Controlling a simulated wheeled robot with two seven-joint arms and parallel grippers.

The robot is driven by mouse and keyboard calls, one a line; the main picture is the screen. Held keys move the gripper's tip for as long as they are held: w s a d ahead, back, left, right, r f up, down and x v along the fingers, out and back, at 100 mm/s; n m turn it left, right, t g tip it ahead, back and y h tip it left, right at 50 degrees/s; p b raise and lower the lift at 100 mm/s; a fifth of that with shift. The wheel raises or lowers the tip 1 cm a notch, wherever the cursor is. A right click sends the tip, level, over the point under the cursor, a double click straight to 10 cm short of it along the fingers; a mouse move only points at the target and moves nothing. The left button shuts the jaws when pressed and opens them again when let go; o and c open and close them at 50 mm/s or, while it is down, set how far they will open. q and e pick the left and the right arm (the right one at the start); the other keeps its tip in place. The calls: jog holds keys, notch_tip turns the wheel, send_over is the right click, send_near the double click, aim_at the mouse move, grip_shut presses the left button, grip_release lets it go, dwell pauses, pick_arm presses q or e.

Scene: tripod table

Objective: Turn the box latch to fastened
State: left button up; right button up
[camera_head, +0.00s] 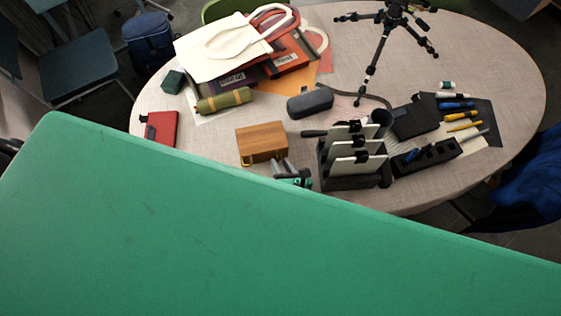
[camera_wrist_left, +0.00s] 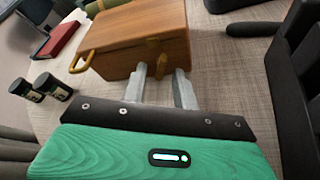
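A brown wooden box (camera_head: 262,140) stands on the table; its front and lid show in the left wrist view (camera_wrist_left: 140,35). A small golden-brown latch (camera_wrist_left: 157,58) is on its front face, running roughly up and down in that view. A golden handle-like loop (camera_wrist_left: 83,61) is at the box's left corner. My left gripper (camera_head: 284,167) is at the box's front right. In the left wrist view its two fingers (camera_wrist_left: 161,80) are apart, pointing at the front face on either side of the latch. I see no clear contact. My right gripper is not in view.
A black rack with white panels (camera_head: 350,150) stands right of the box, close to my left gripper. A green roll (camera_head: 224,100), a dark case (camera_head: 310,102) and a red book (camera_head: 161,128) lie around. A large green surface hides the lower head view.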

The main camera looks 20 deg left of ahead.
pick_arm(q)
jog(key=shift+w+a+f, duration=0.15)
jog(key=shift+w+a, duration=0.1)
jog(key=shift+w, duration=0.05)
grip_shut()
jog(key=shift+r+n+h+p, duration=0.3)
jog(key=shift+n+p, duration=0.2)
jog(key=shift+p, duration=0.35)
jog(key=shift+s+a+n+p, duration=0.1)
jog(key=shift+n+p, duration=0.2)
jog(key=shift+f+n+t+h, duration=0.2)
jog(key=shift+n+t+h, duration=0.2)
jog(key=shift+n+h, duration=0.2)
jog(key=shift+n+p, duration=0.3)
jog(key=shift+n, duration=0.2)
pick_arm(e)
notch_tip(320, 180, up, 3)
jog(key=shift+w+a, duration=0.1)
pick_arm(q)
jog(key=shift+h, duration=0.3)
